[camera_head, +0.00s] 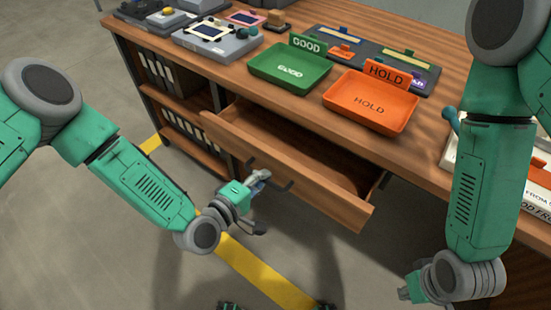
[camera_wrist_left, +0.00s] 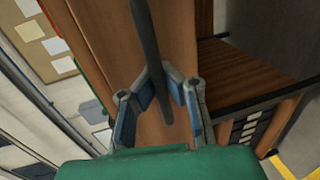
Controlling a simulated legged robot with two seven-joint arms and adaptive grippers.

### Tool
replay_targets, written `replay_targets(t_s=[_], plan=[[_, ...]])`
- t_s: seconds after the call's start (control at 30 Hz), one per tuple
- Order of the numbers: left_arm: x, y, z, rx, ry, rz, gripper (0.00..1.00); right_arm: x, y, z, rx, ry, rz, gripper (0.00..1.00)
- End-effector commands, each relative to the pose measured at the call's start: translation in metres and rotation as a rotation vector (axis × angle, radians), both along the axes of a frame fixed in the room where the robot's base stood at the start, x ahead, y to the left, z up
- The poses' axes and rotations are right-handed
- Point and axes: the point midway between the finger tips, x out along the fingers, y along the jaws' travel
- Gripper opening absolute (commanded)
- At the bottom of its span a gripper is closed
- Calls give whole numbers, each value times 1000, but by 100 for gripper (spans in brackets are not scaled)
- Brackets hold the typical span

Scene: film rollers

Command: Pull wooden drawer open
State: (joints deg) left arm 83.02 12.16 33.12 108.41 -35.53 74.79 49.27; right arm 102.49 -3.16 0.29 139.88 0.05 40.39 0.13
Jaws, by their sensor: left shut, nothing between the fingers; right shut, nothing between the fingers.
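The wooden drawer (camera_head: 335,208) stands pulled out from the desk in the head view, its empty-looking inside showing. Its front panel also shows in the left wrist view (camera_wrist_left: 105,35). A dark bar handle (camera_wrist_left: 148,40) runs along the front. My left gripper (camera_head: 262,178) is at the handle, in front of the drawer. In the left wrist view its blue-grey fingertips (camera_wrist_left: 174,88) lie close around the bar's lower end; whether they touch it I cannot tell. My right gripper (camera_head: 408,293) is shut and empty, low at the bottom right, away from the drawer.
On the desk (camera_head: 440,140) are a green GOOD tray (camera_head: 290,86), an orange HOLD tray (camera_head: 350,115) and grey devices (camera_head: 215,45). A shelf with binders (camera_head: 165,75) is left of the drawer. Open floor (camera_head: 100,240) with a yellow stripe (camera_head: 255,270) lies in front.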

Motion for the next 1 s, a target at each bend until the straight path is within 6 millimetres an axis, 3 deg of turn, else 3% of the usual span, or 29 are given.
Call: replay_targets(t_s=[0.03, 0.17, 0.2, 0.27, 0.3, 0.67, 1.0], plan=[[-9, 15, 1, 6, 4, 17, 0, 0, 0, 8, 0, -1, 0, 0], [-40, 38, 1, 10, 1, 22, 0, 1, 0, 16, 0, -2, 0, 0], [-41, 39, 1, 12, -6, 22, 6, 1, 0, 15, 0, -2, -1, 0], [-39, 37, 0, 12, -8, 19, 27, 1, 0, 14, -1, -2, -1, 0], [-40, 36, 0, 10, -8, 19, 31, 1, 0, 13, -1, -2, -1, 0], [-44, 39, 1, 4, -6, 14, 31, -1, 1, 14, -2, -3, -1, 0], [-91, 70, 13, 8, -2, 15, 31, -1, -1, 13, 0, -4, -1, 0]])
